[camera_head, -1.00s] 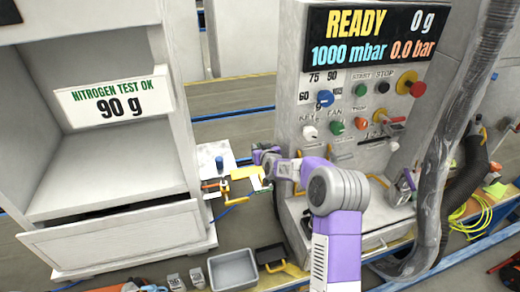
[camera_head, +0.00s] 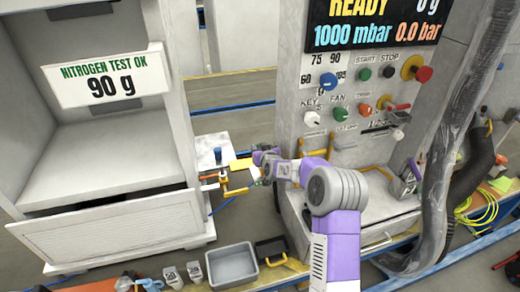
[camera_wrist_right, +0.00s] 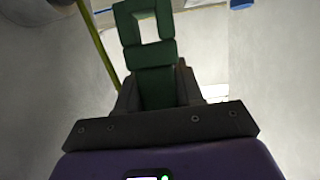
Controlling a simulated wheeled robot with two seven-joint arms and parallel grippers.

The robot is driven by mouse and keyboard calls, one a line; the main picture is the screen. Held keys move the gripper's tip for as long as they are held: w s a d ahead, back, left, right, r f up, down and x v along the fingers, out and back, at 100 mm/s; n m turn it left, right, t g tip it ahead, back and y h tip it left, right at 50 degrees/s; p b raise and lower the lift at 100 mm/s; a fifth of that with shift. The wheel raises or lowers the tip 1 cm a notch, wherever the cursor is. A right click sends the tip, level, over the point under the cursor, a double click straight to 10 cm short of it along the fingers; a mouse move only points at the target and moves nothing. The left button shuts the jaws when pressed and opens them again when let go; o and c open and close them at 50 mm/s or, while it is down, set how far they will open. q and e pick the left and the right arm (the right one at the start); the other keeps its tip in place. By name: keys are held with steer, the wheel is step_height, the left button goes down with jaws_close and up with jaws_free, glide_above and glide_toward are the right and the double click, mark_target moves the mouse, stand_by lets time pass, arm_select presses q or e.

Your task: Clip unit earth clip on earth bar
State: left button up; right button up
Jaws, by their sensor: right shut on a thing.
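My right gripper (camera_wrist_right: 155,88) is shut on a green clip-like part (camera_wrist_right: 148,58) with a square open loop at its far end, seen in the wrist view. I take this as the unit earth clip. In the head view my right gripper (camera_head: 264,157) is small and reaches left between the cabinet and the console; the green part cannot be made out there. A short orange-brown bar (camera_head: 209,177) shows by the cabinet's right side. I cannot tell whether it is the earth bar. No contact between clip and bar is visible. My left gripper is not in view.
A white cabinet (camera_head: 165,130) with a 90 g sign stands left. A grey control console (camera_head: 290,110) stands right, with a thick hose (camera_head: 440,150) beside it. Yellow parts (camera_head: 240,165) lie close to my gripper. A grey tray (camera_head: 233,265) is below. A yellow-green strip (camera_wrist_right: 95,45) shows in the wrist view.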

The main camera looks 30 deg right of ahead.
steer(key=shift+b, duration=0.7)
stand_by(1.6)
steer(key=shift+f+b, duration=1.05)
steer(key=shift+f, duration=0.1)
steer(key=shift+f, duration=0.9)
steer(key=o, duration=1.2)
steer(key=shift+c, duration=0.2)
steer(key=p+v, duration=0.1)
steer(key=v, duration=0.6)
steer(key=shift+s+p, duration=0.3)
steer(key=shift+p, duration=0.1)
steer(key=shift+r, duration=0.1)
